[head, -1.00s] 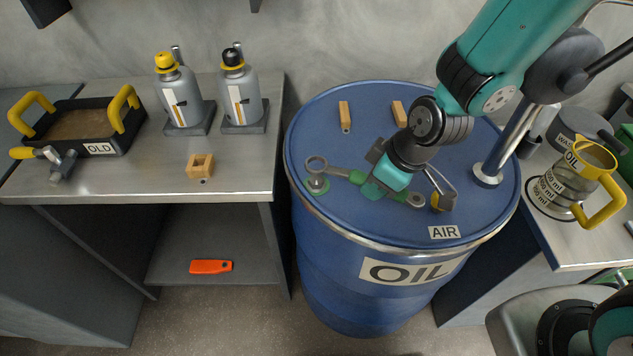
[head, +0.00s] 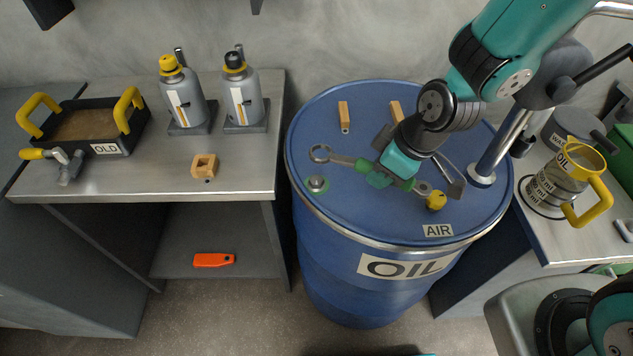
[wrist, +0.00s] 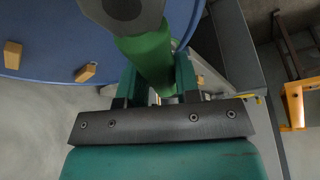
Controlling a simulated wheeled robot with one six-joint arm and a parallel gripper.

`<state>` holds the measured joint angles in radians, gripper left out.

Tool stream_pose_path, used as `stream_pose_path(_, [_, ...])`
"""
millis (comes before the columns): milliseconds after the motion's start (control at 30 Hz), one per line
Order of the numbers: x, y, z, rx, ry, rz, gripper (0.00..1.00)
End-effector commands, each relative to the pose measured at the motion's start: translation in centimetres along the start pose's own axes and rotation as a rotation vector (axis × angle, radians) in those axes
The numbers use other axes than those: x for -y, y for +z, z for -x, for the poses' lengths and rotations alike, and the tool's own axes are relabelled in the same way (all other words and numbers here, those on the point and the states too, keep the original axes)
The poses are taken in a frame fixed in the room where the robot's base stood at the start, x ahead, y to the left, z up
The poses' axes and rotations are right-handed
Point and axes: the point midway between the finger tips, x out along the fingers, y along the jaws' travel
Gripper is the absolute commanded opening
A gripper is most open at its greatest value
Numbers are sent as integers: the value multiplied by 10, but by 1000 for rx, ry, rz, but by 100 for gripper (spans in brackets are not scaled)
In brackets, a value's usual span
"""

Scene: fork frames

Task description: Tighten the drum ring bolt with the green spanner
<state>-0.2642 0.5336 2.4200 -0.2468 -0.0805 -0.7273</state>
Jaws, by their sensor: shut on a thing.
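The blue oil drum (head: 330,215) stands at centre right with a metal rim. The bolt (head: 317,183), grey with green around its base, sits near the left edge of the drum's top. My gripper (head: 383,179) is shut on the green handle of the spanner (head: 343,160), over the drum top. In the wrist view, my gripper (wrist: 158,85) grips the green handle (wrist: 147,52). The exact height above the drum is unclear.
Two small wooden blocks (head: 344,115) lie at the back of the drum top. A yellow cap (head: 436,200) stands near the AIR label (head: 438,231). A metal post (head: 500,145) rises at right. A jug (head: 566,175) stands on the right bench. The left bench (head: 110,180) holds bottles and a tray.

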Motion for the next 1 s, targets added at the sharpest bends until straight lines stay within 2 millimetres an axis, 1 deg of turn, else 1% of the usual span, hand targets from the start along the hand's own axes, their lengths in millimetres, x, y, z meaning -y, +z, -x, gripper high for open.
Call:
stream_pose_path(33, [0,2,6,-2,1,-1,0])
stream_pose_path(100, [0,6,10,-2,1,-3,0])
stream_pose_path(500, [0,25,35,-2,2,0,0])
stream_pose_path(867, [0,28,37,-2,1,0,0])
stream_pose_path(1000, [-4,24,35,-4,0,7,0])
